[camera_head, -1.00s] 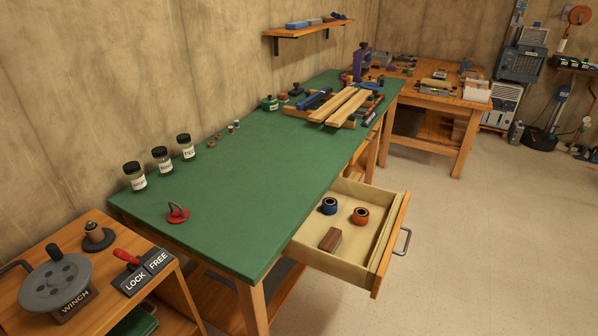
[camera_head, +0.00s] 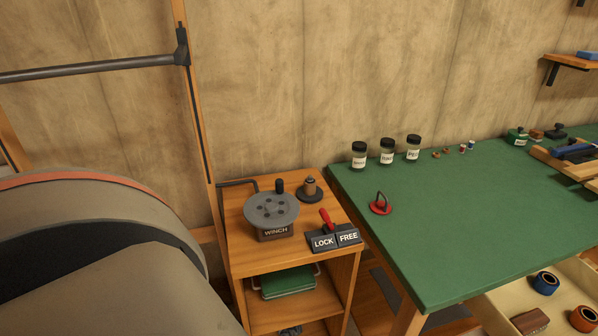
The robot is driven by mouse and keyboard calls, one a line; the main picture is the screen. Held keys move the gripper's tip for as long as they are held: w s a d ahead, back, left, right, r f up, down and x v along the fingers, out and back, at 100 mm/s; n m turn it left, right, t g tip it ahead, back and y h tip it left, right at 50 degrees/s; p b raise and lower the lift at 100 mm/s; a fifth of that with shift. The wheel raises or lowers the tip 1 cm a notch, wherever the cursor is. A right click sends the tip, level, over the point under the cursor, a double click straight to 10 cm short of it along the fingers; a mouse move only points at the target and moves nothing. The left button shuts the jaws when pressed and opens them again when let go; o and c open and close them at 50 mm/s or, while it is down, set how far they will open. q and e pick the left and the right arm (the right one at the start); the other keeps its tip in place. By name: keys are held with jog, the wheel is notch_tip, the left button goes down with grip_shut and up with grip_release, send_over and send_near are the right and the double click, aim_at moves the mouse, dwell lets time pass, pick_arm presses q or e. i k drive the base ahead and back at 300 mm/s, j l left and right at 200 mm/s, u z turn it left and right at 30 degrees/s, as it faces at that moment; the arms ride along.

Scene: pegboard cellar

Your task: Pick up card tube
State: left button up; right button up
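I cannot make out a card tube for certain in the head view. A small brown cylinder on a dark round base (camera_head: 310,188) stands upright on the wooden cart, behind the winch; I cannot tell what it is. Neither of my grippers is in view.
The wooden cart (camera_head: 300,263) holds a grey winch (camera_head: 271,212), a LOCK/FREE lever plate (camera_head: 335,240) and a green item on its shelf (camera_head: 287,282). The green bench (camera_head: 460,230) bears jars (camera_head: 387,153) and a red-based holder (camera_head: 381,203). An open drawer (camera_head: 562,291) juts out. A large grey rounded thing (camera_head: 110,275) fills the lower left.

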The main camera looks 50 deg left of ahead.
aim_at(309, 189)
jog(key=u, duration=1.4)
